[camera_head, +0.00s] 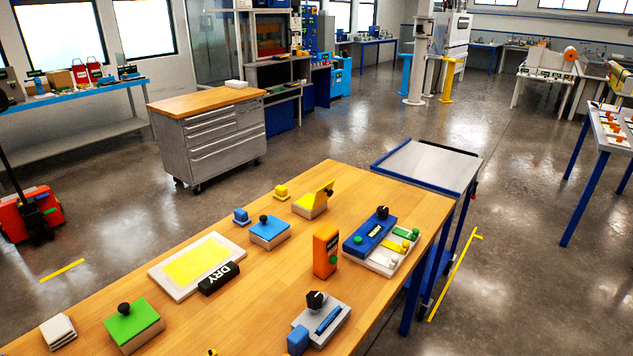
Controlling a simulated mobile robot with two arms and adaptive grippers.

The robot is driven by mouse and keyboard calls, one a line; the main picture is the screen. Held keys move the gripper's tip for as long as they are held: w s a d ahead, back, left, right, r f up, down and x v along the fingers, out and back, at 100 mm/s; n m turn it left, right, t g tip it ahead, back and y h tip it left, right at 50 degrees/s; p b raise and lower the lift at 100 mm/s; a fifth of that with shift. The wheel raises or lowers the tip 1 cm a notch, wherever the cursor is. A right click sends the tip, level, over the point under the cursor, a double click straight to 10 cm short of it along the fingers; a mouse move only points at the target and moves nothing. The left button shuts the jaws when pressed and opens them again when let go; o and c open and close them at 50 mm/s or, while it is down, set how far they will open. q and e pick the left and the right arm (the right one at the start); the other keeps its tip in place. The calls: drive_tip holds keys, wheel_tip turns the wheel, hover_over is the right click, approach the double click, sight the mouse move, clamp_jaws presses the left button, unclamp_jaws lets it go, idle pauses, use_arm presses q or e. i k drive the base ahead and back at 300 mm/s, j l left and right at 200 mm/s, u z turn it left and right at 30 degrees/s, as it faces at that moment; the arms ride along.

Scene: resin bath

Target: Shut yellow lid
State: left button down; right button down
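The yellow lid (324,195) stands raised at the right side of a small tan box (309,209), towards the far edge of the wooden table. The lid is tilted up, and a dark knob shows near its upper edge. The box's yellow inside or top face shows to the left of the lid. Neither of my grippers is in view, and nothing touches the lid.
A blue-lidded box (269,231) and a small yellow block (281,191) stand close by. A green-lidded box (133,323), a white-and-yellow mat (160,276), an orange block (325,250) and a blue-topped tray (369,235) share the table (250,320). Bare wood lies around the yellow-lidded box.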

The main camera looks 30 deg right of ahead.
sight(322, 195)
drive_tip(key=i+l+u, duration=0.1)
drive_tip(key=l, duration=0.55)
drive_tip(key=i+l+u, duration=0.1)
drive_tip(key=l, duration=0.5)
drive_tip(key=i+l, duration=0.15)
drive_tip(key=l, duration=0.5)
drive_tip(key=i+l+u, duration=0.15)
drive_tip(key=l, duration=0.5)
